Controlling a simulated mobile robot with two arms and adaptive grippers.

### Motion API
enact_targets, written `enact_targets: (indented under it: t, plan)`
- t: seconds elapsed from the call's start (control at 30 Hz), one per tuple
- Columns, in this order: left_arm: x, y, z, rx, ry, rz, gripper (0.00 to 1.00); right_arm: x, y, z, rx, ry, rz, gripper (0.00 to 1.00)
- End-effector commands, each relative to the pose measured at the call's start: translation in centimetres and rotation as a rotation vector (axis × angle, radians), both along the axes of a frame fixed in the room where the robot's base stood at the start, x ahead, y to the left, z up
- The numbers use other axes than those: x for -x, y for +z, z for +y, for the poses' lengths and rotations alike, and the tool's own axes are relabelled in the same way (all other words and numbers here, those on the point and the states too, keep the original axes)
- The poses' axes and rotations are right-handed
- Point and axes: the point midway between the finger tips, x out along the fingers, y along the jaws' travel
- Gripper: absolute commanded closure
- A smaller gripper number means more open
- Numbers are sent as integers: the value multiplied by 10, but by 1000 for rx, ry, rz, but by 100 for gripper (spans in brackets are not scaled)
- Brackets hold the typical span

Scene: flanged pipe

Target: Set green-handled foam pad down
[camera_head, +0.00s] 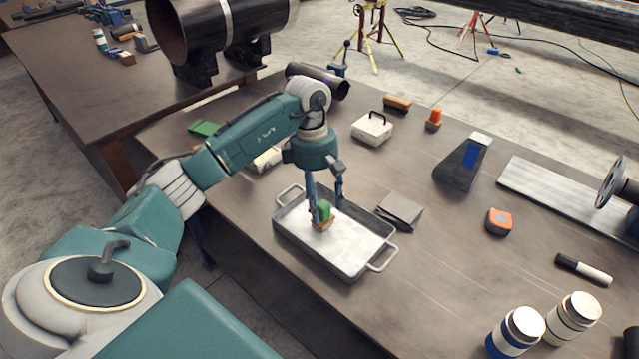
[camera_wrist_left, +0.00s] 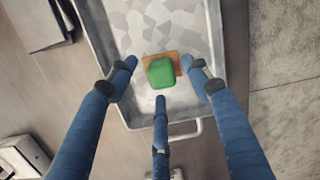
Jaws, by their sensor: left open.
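My left gripper (camera_head: 325,208) points down over the pad. Its blue fingers (camera_wrist_left: 160,85) stand spread around the handle with gaps, open and not touching it in the left wrist view. The pad seems to rest flat on the tray floor. My right gripper is in neither view.
A folded grey cloth (camera_head: 400,211) lies just right of the tray. White jars (camera_head: 516,331) stand at the front right.

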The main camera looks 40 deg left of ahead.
Motion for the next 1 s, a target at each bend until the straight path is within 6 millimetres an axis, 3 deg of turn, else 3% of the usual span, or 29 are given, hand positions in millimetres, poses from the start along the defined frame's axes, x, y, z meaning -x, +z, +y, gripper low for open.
enact_targets:
  t: [0.3, 0.5, 0.7, 1.0]
  plan:
    - [-3, 65, 11, -1, 1, -7, 51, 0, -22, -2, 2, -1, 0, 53]
    - [-3, 100, 16, -3, 1, -3, 51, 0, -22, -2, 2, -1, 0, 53]
    - [-3, 110, 18, -1, 2, 0, 51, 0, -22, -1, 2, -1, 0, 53]
    - [-3, 109, 16, 2, 0, -1, 51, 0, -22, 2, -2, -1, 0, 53]
